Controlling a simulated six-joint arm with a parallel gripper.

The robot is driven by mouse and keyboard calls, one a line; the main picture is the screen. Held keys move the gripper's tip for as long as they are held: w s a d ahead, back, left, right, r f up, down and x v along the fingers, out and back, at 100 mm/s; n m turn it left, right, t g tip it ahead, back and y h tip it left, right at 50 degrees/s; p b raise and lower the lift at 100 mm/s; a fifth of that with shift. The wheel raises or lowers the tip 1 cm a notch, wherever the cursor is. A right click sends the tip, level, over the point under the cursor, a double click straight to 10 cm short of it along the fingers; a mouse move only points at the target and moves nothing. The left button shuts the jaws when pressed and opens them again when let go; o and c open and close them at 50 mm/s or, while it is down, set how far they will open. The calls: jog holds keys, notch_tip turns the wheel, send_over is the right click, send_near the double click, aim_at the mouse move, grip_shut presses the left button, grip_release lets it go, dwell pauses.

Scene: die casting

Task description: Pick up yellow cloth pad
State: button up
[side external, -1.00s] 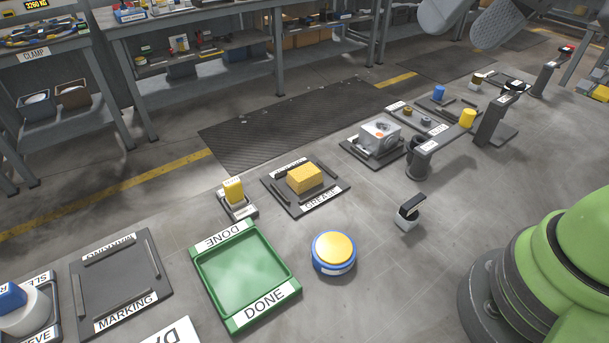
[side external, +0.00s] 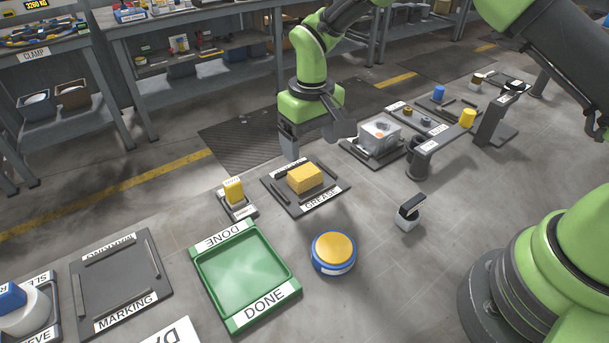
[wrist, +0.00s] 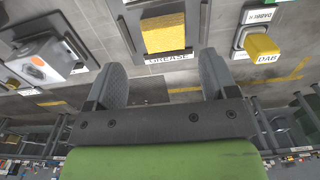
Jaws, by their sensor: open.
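The yellow pad (side external: 304,178), a block with a rough, cloth-like top, lies on the dark tray labelled GREASE (side external: 322,204), between raised dark bars. In the wrist view the pad (wrist: 163,34) shows at the top centre, ahead of the fingers. My gripper (side external: 314,145) is open and empty, in the air above and behind the tray in the side view. In the wrist view my gripper's fingers (wrist: 162,72) are spread apart, with bare floor visible between them. They do not touch the pad.
A yellow piece (side external: 233,191) stands in a small holder left of the tray; its DAB label shows in the wrist view. A grey metal housing (side external: 380,133) sits right. A green DONE tray (side external: 245,274) and a blue-yellow round button (side external: 334,252) are in front.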

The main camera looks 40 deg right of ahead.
aim_at(309, 175)
notch_tip(309, 175, down, 8)
jog(key=shift+a+f, duration=0.15)
jog(key=shift+f, duration=0.05)
dwell(0.3)
jog(key=c, duration=0.7)
